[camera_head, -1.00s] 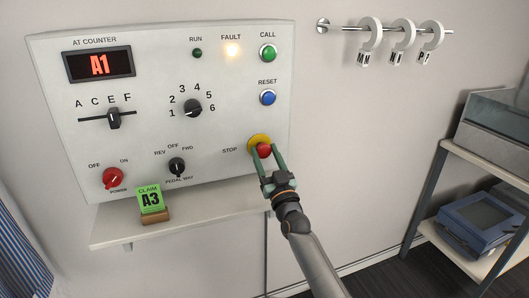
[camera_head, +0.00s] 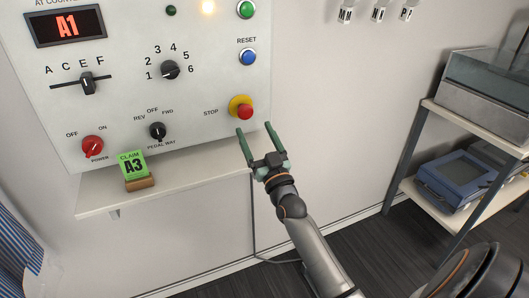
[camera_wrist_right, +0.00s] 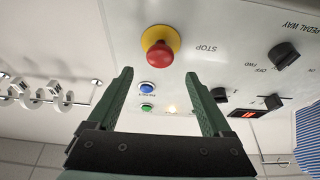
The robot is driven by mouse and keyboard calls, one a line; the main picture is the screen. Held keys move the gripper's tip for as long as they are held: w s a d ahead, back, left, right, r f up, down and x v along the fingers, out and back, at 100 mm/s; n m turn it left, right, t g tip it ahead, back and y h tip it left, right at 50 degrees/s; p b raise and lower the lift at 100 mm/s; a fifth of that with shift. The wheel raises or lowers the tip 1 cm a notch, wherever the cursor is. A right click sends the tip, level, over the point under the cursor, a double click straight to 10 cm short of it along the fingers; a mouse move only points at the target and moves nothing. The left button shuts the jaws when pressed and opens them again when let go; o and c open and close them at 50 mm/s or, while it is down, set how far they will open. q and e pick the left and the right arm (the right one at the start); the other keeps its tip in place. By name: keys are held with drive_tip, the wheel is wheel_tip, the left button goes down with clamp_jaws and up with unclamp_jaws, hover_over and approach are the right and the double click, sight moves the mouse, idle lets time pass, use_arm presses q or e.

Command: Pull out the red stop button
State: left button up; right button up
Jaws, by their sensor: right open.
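The red stop button (camera_head: 244,111) sits on a yellow collar at the lower right of the white control panel (camera_head: 120,110), beside the word STOP. In the right wrist view the red button (camera_wrist_right: 159,53) stands out from its yellow ring, clear of my fingers. My right gripper (camera_head: 259,130) is open and empty, just below the button and apart from it. In the right wrist view its two green fingers (camera_wrist_right: 160,95) are spread wide. My left gripper is not in view.
A shelf (camera_head: 200,172) under the panel holds a green claim A3 card (camera_head: 133,166) on a wooden block. The blue reset button (camera_head: 248,57) and black knobs are nearby. A rack (camera_head: 420,150) with a blue box stands at the right. An amber fault lamp (camera_head: 208,7) is lit.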

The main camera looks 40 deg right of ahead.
drive_tip(key=v, duration=0.6)
drive_tip(key=shift+s+a+f, duration=0.15)
drive_tip(key=shift+a+f, duration=0.05)
drive_tip(key=s+a+f+n+g+y+p, duration=0.3)
drive_tip(key=s+a+f+g+y, duration=0.15)
drive_tip(key=a+f, duration=0.65)
drive_tip(key=s+a+f+g+y+p, duration=0.1)
drive_tip(key=s+a+f+g, duration=0.3)
drive_tip(key=s+f, duration=0.4)
drive_tip(key=s+a+f+n+g+y+p, duration=0.1)
drive_tip(key=s+a+f+g, duration=0.3)
drive_tip(key=s+f, duration=0.4)
drive_tip(key=shift+s+n+y, duration=0.3)
drive_tip(key=shift+s+y, duration=0.15)
drive_tip(key=shift+s, duration=0.3)
idle(1.9)
